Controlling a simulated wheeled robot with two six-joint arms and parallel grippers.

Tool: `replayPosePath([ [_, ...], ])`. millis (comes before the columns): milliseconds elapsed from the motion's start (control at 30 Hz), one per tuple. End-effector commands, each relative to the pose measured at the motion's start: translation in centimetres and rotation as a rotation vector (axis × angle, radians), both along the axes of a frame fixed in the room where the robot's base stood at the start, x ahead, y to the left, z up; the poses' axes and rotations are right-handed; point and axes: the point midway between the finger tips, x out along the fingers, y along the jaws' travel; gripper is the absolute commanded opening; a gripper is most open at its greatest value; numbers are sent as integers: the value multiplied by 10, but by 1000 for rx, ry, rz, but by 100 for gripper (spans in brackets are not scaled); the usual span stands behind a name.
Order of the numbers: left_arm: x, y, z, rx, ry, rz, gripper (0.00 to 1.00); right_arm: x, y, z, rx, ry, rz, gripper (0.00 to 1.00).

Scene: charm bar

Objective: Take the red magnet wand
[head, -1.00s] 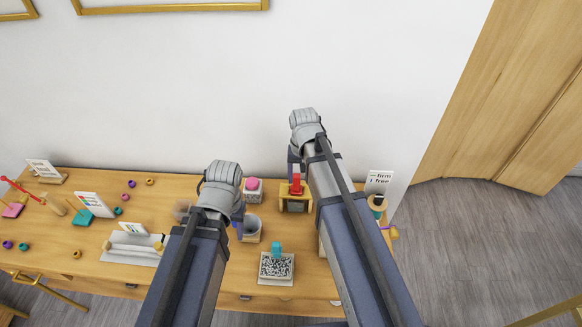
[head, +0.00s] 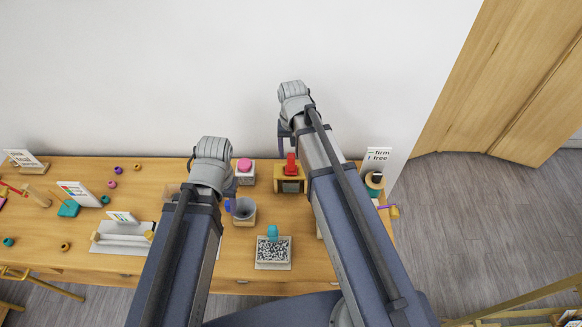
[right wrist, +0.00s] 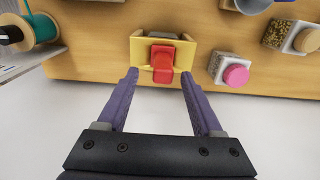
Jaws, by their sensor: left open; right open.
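A red handle-like piece (head: 291,163), which looks like the red magnet wand, stands in a yellow stand (head: 281,184) at the back of the table. In the right wrist view the red piece (right wrist: 162,62) and the yellow stand (right wrist: 138,50) are straight ahead. My right gripper (right wrist: 158,75) is open and empty, its two purple fingers on either side of the red piece's near end; contact cannot be told. My left gripper (head: 232,190) is open near a grey funnel-like cup, its fingertips partly hidden by its own wrist.
Close by are a pink-topped box (head: 245,172), the grey cup (head: 244,210), a speckled tray with a teal piece (head: 273,250) and a teal spool (right wrist: 42,28). A thin red stick (head: 10,188) lies far left. The wall (head: 180,80) rises behind the table.

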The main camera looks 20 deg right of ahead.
Motion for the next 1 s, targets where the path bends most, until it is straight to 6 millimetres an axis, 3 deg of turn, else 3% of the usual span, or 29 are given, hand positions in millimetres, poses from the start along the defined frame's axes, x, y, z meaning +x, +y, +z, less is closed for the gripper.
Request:
replayPosePath([
  [167, 0, 0, -6, 0, 0, -1, 50, 0, 1, -6, 0, 0, 0, 68],
  [567, 0, 0, -50, 1, 0, -4, 50, 1, 4, -50, 0, 0, 0, 68],
  [867, 0, 0, -51, 1, 0, -4, 50, 1, 4, -51, 0, 0, 0, 68],
  [1000, 0, 0, -51, 1, 0, -4, 50, 1, 4, -51, 0, 0, 0, 54],
])
